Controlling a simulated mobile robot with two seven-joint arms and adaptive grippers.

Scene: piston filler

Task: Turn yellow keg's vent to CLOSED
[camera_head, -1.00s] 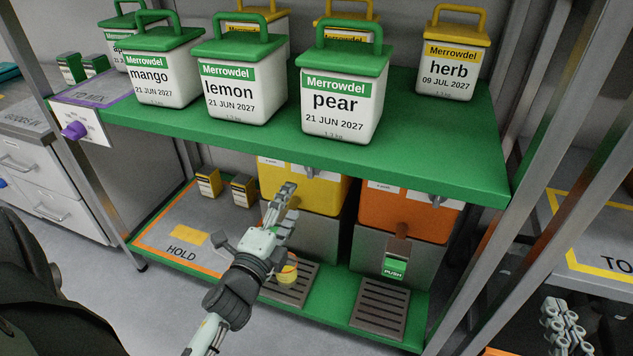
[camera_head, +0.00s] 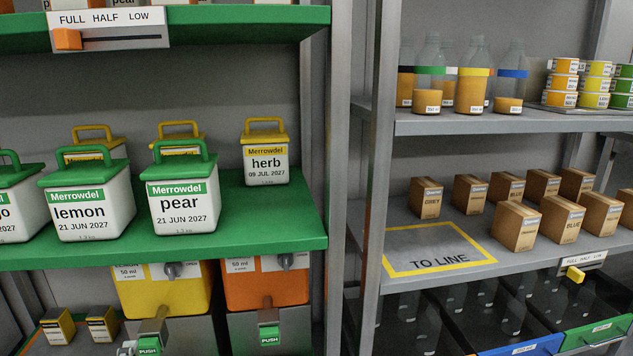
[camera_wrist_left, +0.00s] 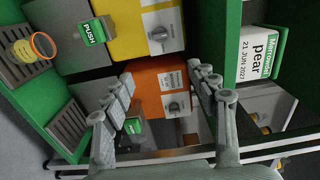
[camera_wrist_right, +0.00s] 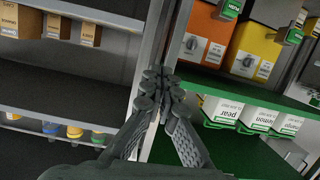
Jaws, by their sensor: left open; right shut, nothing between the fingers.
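The yellow keg (camera_head: 190,297) stands on the lower level of the green rack, left of the orange keg (camera_head: 249,292). Its grey vent knob (camera_head: 172,271) is on the upper front beside a white label; the setting is too small to read. In the left wrist view the yellow keg (camera_wrist_left: 118,38) and its vent knob (camera_wrist_left: 158,34) are at the top. My left gripper (camera_wrist_left: 160,78) is open and empty, its fingers framing the orange keg and that keg's knob (camera_wrist_left: 174,108). My right gripper (camera_wrist_right: 160,78) is shut and empty, by a grey rack post.
The green shelf (camera_head: 290,225) with lidded tubs overhangs the kegs. Green PUSH taps (camera_head: 269,335) stick out below the kegs. A grey post (camera_head: 338,180) stands right of them.

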